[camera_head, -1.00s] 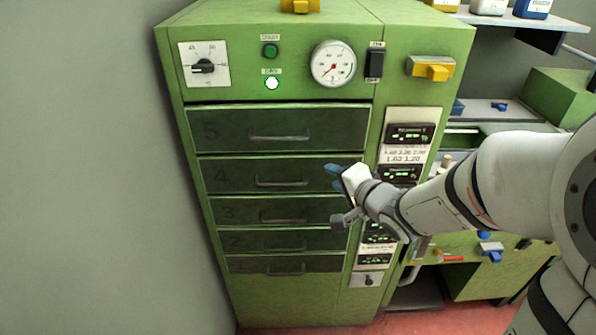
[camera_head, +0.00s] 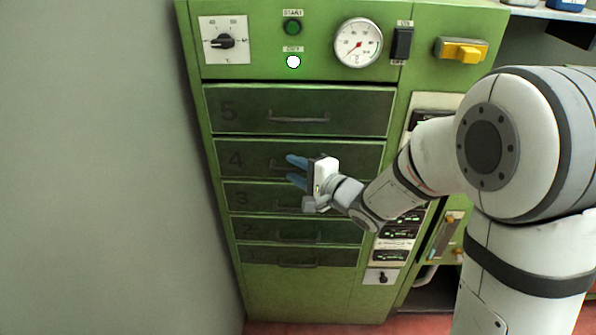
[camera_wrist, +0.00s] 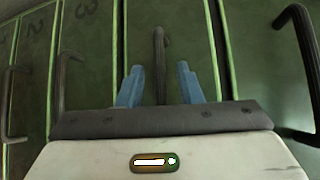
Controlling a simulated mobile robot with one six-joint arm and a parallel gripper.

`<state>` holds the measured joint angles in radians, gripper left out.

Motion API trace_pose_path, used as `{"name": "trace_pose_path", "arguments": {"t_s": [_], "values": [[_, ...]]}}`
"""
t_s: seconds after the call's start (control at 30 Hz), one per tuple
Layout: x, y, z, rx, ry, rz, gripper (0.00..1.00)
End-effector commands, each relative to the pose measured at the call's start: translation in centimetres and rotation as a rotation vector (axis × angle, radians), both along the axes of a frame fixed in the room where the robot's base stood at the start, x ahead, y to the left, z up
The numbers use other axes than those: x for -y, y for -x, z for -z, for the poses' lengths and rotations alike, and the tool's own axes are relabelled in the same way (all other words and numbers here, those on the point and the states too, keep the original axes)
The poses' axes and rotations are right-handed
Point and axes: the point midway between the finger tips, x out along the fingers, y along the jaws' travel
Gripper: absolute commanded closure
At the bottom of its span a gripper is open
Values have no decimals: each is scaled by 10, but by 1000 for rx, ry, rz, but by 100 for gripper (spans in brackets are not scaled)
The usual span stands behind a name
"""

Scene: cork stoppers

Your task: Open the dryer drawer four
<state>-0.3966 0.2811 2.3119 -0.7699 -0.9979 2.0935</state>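Drawer four (camera_head: 350,158) is a dark green front marked 4, second from the top in the green cabinet. It looks closed, flush with its neighbours. Its dark bar handle (camera_wrist: 159,42) stands upright in the wrist view, in line with the gap between my fingers. In the head view my gripper covers part of this handle. My gripper (camera_head: 291,168) is in front of drawer four, with blue fingers. In the wrist view the fingers (camera_wrist: 160,72) are open, one on each side of the handle's line. I cannot tell whether they touch it.
Drawer five (camera_head: 350,108) is above, and drawer three (camera_head: 255,197) is below; both look closed. Drawer five's handle (camera_wrist: 300,40) is at the right in the wrist view. A grey wall (camera_head: 90,170) is left of the cabinet. Switches and a gauge (camera_head: 358,43) sit above the drawers.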

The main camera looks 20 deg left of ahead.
Motion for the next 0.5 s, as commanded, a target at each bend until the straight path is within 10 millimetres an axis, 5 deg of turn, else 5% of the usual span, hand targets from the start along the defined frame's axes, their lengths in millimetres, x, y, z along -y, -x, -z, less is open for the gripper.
{"name": "trace_pose_path", "arguments": {"t_s": [0.23, 0.5], "values": [[-1, -1, 0, 1, 1, 0, 68], [-1, 0, 0, 1, 0, -1, 89]]}}
